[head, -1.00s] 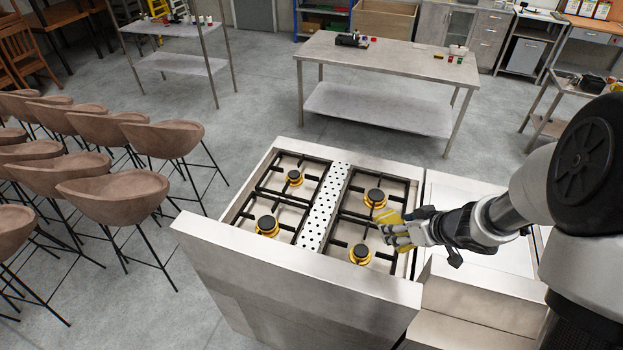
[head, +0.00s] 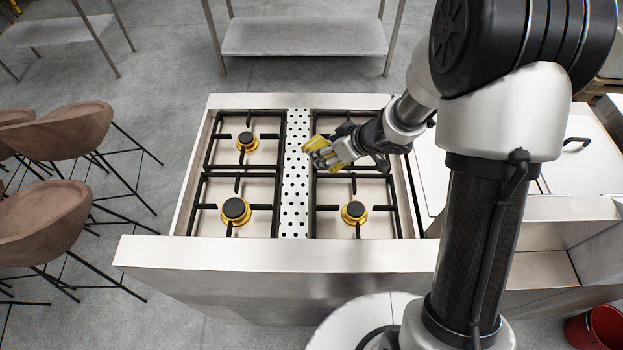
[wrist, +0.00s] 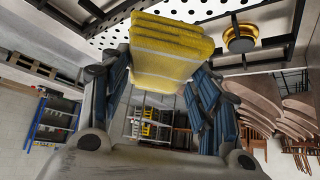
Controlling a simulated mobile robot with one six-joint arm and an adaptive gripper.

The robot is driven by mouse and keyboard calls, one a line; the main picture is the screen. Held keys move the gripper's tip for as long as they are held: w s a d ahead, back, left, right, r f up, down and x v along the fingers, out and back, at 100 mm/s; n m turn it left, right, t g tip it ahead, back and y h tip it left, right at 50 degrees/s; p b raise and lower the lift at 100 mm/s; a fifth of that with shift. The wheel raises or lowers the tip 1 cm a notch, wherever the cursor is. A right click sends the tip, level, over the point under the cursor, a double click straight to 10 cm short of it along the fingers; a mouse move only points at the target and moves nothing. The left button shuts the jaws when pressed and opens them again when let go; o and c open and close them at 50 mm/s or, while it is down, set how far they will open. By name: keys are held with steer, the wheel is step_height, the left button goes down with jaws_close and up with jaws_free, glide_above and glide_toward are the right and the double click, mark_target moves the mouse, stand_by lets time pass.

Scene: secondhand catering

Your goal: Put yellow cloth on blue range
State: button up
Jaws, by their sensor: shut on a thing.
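The yellow cloth (head: 316,143) is a small folded piece held in my gripper (head: 328,153). The wrist view shows the cloth (wrist: 172,45) with pale stripes between the blue-padded fingers (wrist: 165,72), which are shut on it. My gripper is over the back right part of a stainless steel range (head: 270,253), close to its perforated middle strip (head: 297,185), and hides the burner there. The cloth appears to be above the grates, but its exact height is hard to tell. The range looks silver; I see no blue on it.
Black grates and brass-ringed burners (head: 236,210) cover the range top. A white-topped unit (head: 428,190) adjoins on the right. Brown stools (head: 75,135) stand left, a steel table (head: 305,38) behind, and a red bucket (head: 597,328) at lower right.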

step_height(320, 180, down, 17)
steer(key=b, duration=0.7)
steer(key=shift+d, duration=0.1)
steer(key=shift+f, duration=0.1)
steer(key=shift+f, duration=0.15)
steer(key=o, duration=1)
steer(key=p+v, duration=0.3)
steer(key=v, duration=0.9)
steer(key=shift+p, duration=0.35)
steer(key=shift+r, duration=0.25)
